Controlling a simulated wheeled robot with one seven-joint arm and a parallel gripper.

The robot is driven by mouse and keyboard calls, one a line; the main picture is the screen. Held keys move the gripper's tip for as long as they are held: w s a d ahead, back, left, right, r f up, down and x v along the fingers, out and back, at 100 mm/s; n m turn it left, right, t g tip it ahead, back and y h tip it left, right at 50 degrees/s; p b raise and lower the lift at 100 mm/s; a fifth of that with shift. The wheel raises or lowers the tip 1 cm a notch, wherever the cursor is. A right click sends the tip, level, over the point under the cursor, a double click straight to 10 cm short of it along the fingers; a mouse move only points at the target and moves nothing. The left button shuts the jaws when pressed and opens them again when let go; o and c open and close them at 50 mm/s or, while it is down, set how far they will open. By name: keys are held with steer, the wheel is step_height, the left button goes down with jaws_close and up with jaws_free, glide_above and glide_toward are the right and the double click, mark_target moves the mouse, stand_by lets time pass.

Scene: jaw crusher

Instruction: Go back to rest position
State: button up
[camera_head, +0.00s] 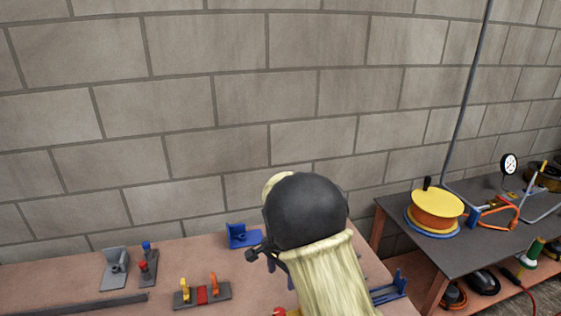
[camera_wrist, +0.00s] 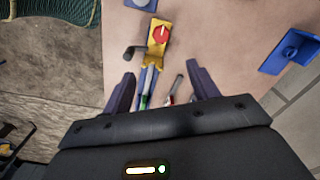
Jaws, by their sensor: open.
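My gripper (camera_wrist: 161,84) is open in the wrist view, its two dark fingers spread apart above the pinkish tabletop. Nothing is clamped between them. Beyond the fingertips is a yellow box with a red knob (camera_wrist: 160,36), with a black handle at its left. Blue and green parts and a small metal tool (camera_wrist: 176,90) show between the fingers, lower down and partly hidden by the gripper body. In the head view my arm reaches over the right part of the workbench (camera_head: 70,275) and hides most of the gripper.
A blue bracket (camera_head: 242,235) stands near the wall, left of my arm. A grey bracket (camera_head: 115,268) and a block with yellow and orange levers (camera_head: 202,294) are farther left. A dark side table (camera_head: 480,240) at right bears a yellow-orange reel (camera_head: 436,212). The block wall closes the back.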

steer(key=s+d+r+n+t, duration=0.1)
steer(key=s+d+r+n, duration=0.2)
steer(key=s+d, duration=0.4)
steer(key=s+d+r+n+t, duration=0.1)
steer(key=s+d+r+n, duration=0.2)
steer(key=s+d+n, duration=0.3)
steer(key=s+d, duration=0.2)
steer(key=s, duration=0.3)
steer(key=shift+s+d+r+t, duration=0.2)
steer(key=shift+s+t, duration=0.1)
steer(key=shift+s, duration=0.05)
